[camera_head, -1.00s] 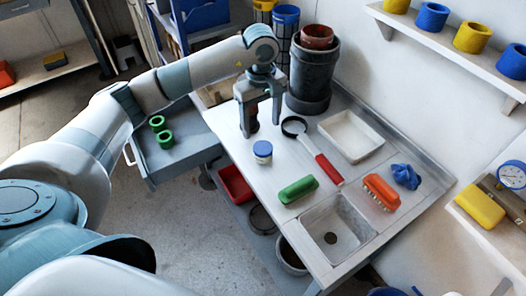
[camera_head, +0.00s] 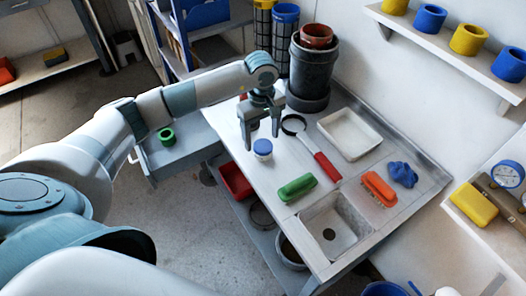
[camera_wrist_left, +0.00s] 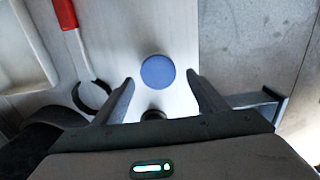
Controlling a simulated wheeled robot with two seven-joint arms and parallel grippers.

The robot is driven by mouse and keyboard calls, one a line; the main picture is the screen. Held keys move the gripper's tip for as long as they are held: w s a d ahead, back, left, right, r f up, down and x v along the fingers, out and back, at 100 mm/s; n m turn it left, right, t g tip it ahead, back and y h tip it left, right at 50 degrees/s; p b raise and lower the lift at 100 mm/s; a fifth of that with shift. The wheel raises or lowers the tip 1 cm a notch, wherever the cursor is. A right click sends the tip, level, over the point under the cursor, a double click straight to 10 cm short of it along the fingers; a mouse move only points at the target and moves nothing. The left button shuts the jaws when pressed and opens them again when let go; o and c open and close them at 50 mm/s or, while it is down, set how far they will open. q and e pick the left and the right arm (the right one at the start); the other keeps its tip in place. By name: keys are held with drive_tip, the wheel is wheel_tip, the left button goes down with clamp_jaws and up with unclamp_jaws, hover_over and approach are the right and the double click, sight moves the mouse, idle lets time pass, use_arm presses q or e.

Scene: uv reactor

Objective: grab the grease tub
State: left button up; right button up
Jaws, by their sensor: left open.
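The grease tub (camera_head: 262,149) is a small white tub with a blue lid, upright on the light workbench. In the left wrist view its round blue lid (camera_wrist_left: 158,72) lies just beyond the fingertips, centred between them. My left gripper (camera_head: 262,146) is open and empty, pointing down close behind and above the tub in the head view. In the left wrist view its two fingers (camera_wrist_left: 160,78) are spread wider than the lid. Whether a finger touches the tub cannot be told. My right gripper is not in view.
A red-handled strap wrench (camera_head: 327,167) lies right of the tub, with a white tray (camera_head: 349,134) beyond it. A green brush (camera_head: 297,188) and a sink (camera_head: 335,228) are nearer the front. A dark cylinder (camera_head: 310,70) stands behind the gripper.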

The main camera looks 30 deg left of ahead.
sight(263, 145)
use_arm(q)
drive_tip(key=f, duration=0.1)
drive_tip(key=f+p, duration=0.2)
drive_tip(key=f, duration=0.1)
drive_tip(key=shift+d, duration=0.25)
drive_tip(key=shift+f, duration=0.45)
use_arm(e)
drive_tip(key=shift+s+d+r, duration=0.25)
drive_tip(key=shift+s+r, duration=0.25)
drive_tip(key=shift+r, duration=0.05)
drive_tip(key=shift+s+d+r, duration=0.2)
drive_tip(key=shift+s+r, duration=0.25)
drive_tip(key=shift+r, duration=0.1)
use_arm(q)
drive_tip(key=c, duration=1.2)
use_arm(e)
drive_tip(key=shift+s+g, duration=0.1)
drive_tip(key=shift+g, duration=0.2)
